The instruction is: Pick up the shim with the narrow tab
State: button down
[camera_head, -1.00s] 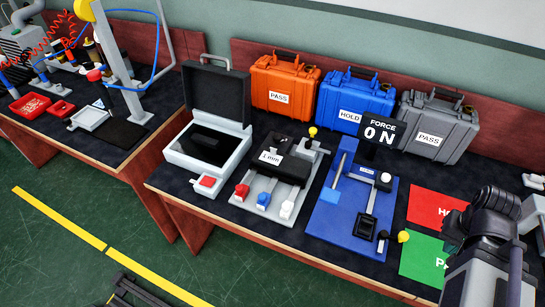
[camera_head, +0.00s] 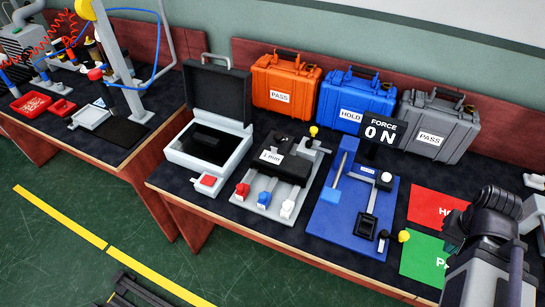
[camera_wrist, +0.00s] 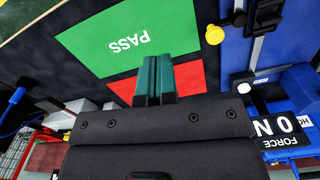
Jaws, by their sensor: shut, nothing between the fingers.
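I cannot make out a shim with a narrow tab in either view. My gripper (camera_wrist: 153,80) shows in the wrist view with its green fingers shut together and nothing between them. It is over the area of the green PASS mat (camera_wrist: 130,38) and the red mat (camera_wrist: 188,78). In the head view my arm is at the lower right, and its fingertips are hidden. A grey fixture (camera_head: 257,208) with a dark block labelled 1 mm (camera_head: 290,166) stands mid-bench, with red, blue and white parts at its front.
A blue force gauge stand (camera_head: 328,217) is right of the fixture. An open grey case (camera_head: 182,155) is on its left. Orange (camera_head: 300,83), blue (camera_head: 372,103) and grey (camera_head: 455,120) cases line the back. A yellow knob (camera_head: 404,236) stands near the green mat (camera_head: 420,262).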

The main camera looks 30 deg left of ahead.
dwell(0.3)
jog(key=c, duration=1.2)
grip_release()
jog(key=shift+c, duration=0.2)
